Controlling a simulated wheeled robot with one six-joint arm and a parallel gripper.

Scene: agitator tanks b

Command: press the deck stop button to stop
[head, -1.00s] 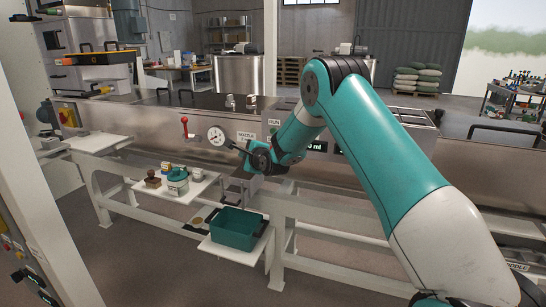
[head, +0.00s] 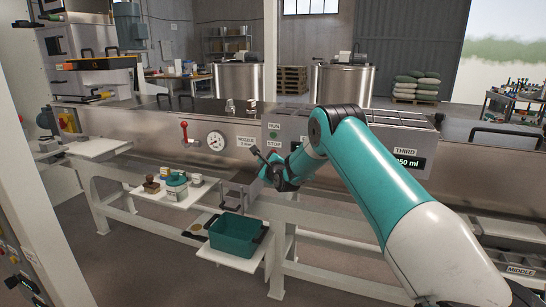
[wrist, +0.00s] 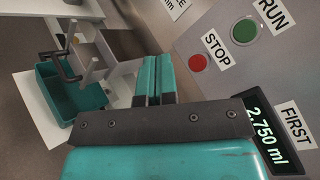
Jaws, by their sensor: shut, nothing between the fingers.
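The red stop button (wrist: 198,62) shows in the wrist view on a sloping metal panel, below its STOP label (wrist: 216,48). The green run button (wrist: 244,31) is beside it, up and to the right. My gripper (wrist: 155,64) has its teal fingers shut together with nothing between them. In the wrist view the fingertips lie to the left of the red button, and I see no contact. In the head view the STOP label (head: 274,143) shows just above my wrist, which hides the red button there.
A readout (wrist: 270,135) marked FIRST shows 2.750 ml in the wrist view. A red-handled lever (head: 185,133) and a gauge (head: 215,141) are left of the panel.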

